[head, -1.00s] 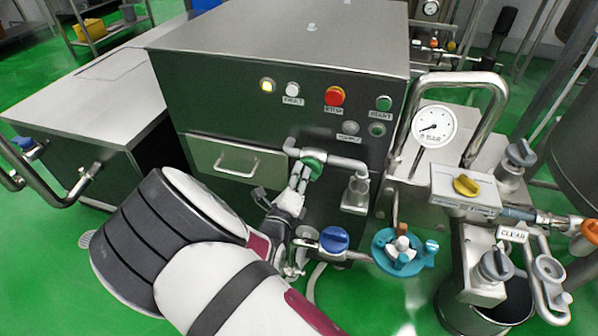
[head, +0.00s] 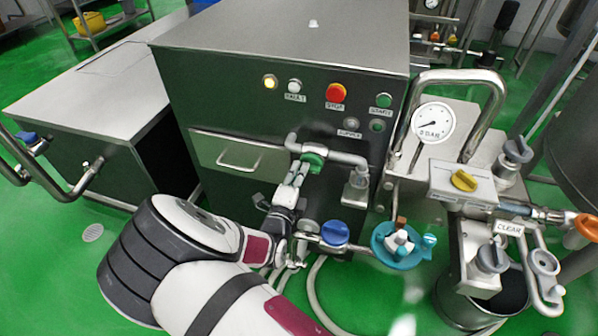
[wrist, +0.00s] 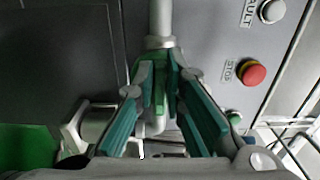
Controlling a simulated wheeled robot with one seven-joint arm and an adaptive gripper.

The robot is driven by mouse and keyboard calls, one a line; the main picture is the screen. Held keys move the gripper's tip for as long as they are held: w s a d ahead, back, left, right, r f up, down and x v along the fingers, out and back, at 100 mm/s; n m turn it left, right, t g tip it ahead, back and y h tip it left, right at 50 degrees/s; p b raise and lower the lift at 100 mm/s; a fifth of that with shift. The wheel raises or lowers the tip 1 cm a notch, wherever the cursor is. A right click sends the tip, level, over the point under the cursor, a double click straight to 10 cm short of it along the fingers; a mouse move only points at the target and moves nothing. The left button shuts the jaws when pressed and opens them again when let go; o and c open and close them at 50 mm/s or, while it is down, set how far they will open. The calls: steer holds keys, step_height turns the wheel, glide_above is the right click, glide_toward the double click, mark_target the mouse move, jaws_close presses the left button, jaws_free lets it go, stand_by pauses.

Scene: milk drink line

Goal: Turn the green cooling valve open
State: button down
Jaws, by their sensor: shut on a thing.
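The green cooling valve (head: 314,161) sits on a grey pipe at the front of the dark steel cabinet, below its buttons. My gripper (head: 301,167) reaches up to it from the lower left and is shut on its handle. In the wrist view the green handle (wrist: 155,122) lies between the teal finger pads of my gripper (wrist: 159,80), partly hidden by them. The pipe (wrist: 160,22) runs on beyond the fingers. How far the handle is turned is hard to tell.
Red stop (head: 336,94), green start and lamp buttons sit above on the cabinet (head: 270,130). A blue valve knob (head: 335,233) and a teal handwheel (head: 398,243) are close by on the right. A pressure gauge (head: 433,123) stands further right. Green floor is open at the lower left.

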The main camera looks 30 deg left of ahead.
steer(key=shift+f, duration=0.15)
steer(key=c, duration=1.7)
jaws_free()
steer(key=shift+o, duration=0.2)
step_height(320, 180, up, 10)
steer(key=shift+o, duration=0.5)
